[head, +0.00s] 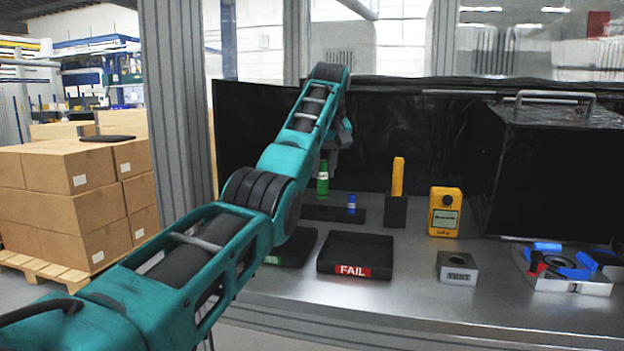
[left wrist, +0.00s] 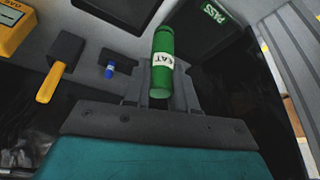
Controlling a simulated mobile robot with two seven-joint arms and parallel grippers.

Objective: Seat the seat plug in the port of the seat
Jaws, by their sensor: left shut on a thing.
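The seat plug, a green cylinder (head: 322,180) with a white band, shows in the head view below the end of my left arm. In the left wrist view the green plug (left wrist: 163,65) lies between the fingers, and its band reads "EAT". My left gripper (left wrist: 162,92) is shut on it; in the head view the gripper (head: 325,158) is partly hidden by my arm. A grey metal block (head: 457,268) with a dark opening on top and a small label stands on the bench at the right. I cannot tell for sure that it is the seat. My right gripper is not in view.
A black rack (head: 318,213) holds a small blue plug (head: 351,204). A black FAIL tray (head: 355,250), a black holder (head: 396,213) with a yellow stick, a yellow meter (head: 444,212) and a fixture with blue clamps (head: 570,284) stand on the bench. A PASS tray (left wrist: 205,25) is partly hidden.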

